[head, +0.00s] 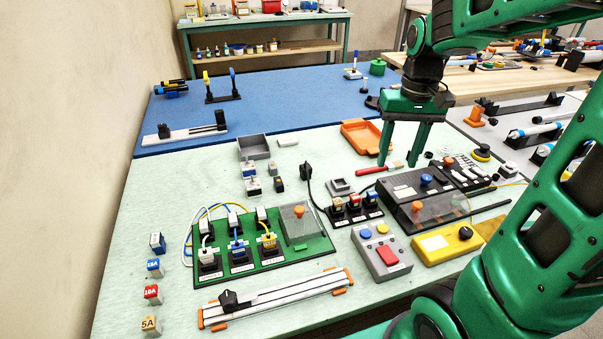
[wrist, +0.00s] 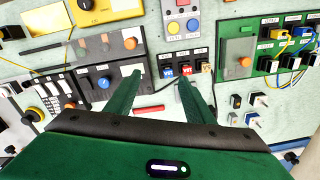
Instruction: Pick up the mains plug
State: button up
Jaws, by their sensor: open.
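A small black plug-like piece (head: 306,170) with a dark cable stands on the pale green bench top in the head view; I take it to be the mains plug. Its cable runs down and right toward the row of coloured blocks. My gripper (head: 398,164) points down over the bench, well to the right of the plug. Its two green fingers are apart with nothing held between them. In the wrist view my gripper (wrist: 158,78) is also open. I cannot pick out the plug there; a finger may cover it.
A red-handled tool (head: 370,171) and an orange tray (head: 361,138) lie near my gripper. A dark control panel (head: 402,187), a block row (head: 354,208) and a green wired board (head: 300,258) crowd the bench. A grey tray (head: 255,147) stands beyond the plug.

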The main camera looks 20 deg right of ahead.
jog(key=w+a+f+n, duration=0.2)
jog(key=w+a, duration=0.4)
jog(key=w, duration=0.6)
jog(key=n, duration=0.2)
send_near(306, 166)
jog(key=shift+w+a+f, duration=0.15)
jog(key=shift+w+f, duration=0.25)
jog(key=shift+w, duration=0.05)
notch_tip(306, 166, down, 4)
jog(key=shift+f, duration=0.2)
jog(key=shift+s+f, duration=0.15)
jog(key=shift+f, duration=2.75)
jog(key=c, duration=1.1)
